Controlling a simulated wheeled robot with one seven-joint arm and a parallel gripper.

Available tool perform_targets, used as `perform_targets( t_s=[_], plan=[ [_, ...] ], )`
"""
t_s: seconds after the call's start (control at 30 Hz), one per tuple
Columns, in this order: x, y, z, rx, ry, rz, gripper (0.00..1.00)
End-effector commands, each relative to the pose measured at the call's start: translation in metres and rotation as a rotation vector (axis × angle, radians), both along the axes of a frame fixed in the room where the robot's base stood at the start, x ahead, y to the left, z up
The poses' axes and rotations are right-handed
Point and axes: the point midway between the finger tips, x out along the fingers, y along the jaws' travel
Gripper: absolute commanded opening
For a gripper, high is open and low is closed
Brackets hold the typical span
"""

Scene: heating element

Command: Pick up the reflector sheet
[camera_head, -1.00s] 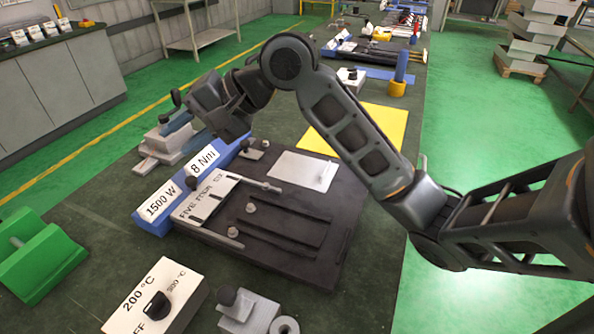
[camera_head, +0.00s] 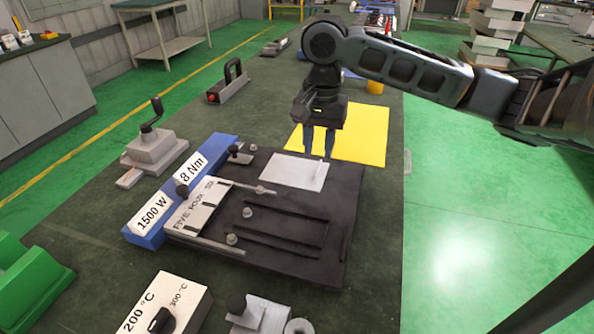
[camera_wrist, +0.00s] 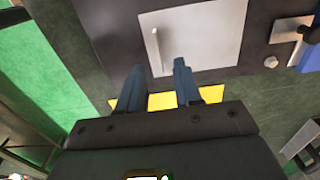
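The reflector sheet looks to be the pale grey square plate (camera_head: 296,172) at the back right of the black base plate (camera_head: 335,235). It lies flat and has a thin upright fin (camera_wrist: 156,52) near one edge. My gripper (camera_head: 319,156) points down by the sheet's far edge, with its two blue fingers apart and nothing between them. I cannot tell the height of the fingertips above the sheet.
A yellow mat (camera_head: 365,135) lies behind the base plate. A blue block (camera_head: 205,165) and a white labelled block (camera_head: 202,205) sit at its left. Small clamps and posts (camera_head: 238,155) rise beside the sheet. A crank device (camera_head: 152,150) stands farther left.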

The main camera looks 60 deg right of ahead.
Motion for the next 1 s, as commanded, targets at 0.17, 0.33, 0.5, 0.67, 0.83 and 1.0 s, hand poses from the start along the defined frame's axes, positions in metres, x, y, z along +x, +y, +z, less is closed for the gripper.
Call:
perform_targets(
  t_s=[0.17,0.33,0.5,0.67,0.83,1.0],
  plan=[
    [-0.003,0.001,-0.025,0.000,0.002,-0.001,0.34],
    [-0.002,0.002,-0.043,-0.001,-0.001,0.000,0.34],
    [-0.002,0.002,-0.047,-0.001,-0.002,0.000,0.34],
    [-0.002,0.002,-0.046,-0.001,-0.002,0.001,0.29],
    [-0.002,0.002,-0.046,0.000,-0.002,0.001,0.13],
    [-0.002,0.002,-0.046,0.000,-0.002,0.001,0.00]
  ],
)
